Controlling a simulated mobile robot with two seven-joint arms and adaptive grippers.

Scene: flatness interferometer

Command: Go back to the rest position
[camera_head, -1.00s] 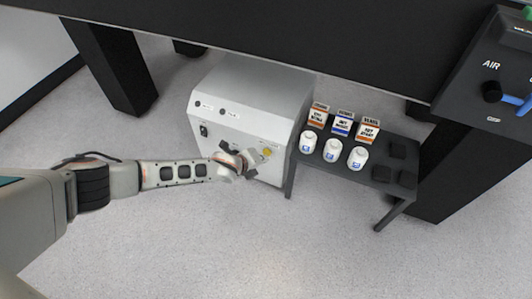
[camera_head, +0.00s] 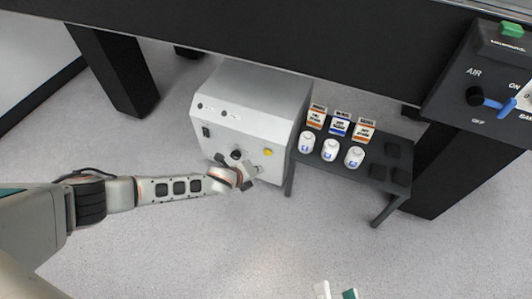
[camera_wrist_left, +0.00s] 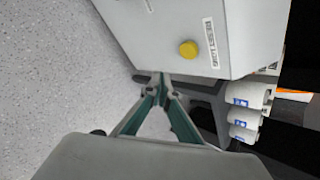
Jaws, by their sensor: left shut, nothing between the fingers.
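My left arm comes in from the left in the head view. Its gripper (camera_head: 252,176) is at the lower front of a grey box (camera_head: 262,92), below a dark knob (camera_head: 236,154) and a yellow button (camera_head: 268,153). In the left wrist view the left gripper (camera_wrist_left: 160,84) has its fingertips together with nothing between them. The box and the yellow button (camera_wrist_left: 188,49) lie just beyond the fingertips there. Whether the fingers touch the box cannot be told. White and teal tips, apparently of my right gripper (camera_head: 336,293), show at the bottom edge; the rest is cut off.
A small dark table (camera_head: 361,183) right of the box holds three white bottles with labelled cards behind them. They also show at the right of the left wrist view (camera_wrist_left: 243,115). A black tabletop overhangs behind, with an AIR valve panel (camera_head: 452,92) at the right. Floor in front is clear.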

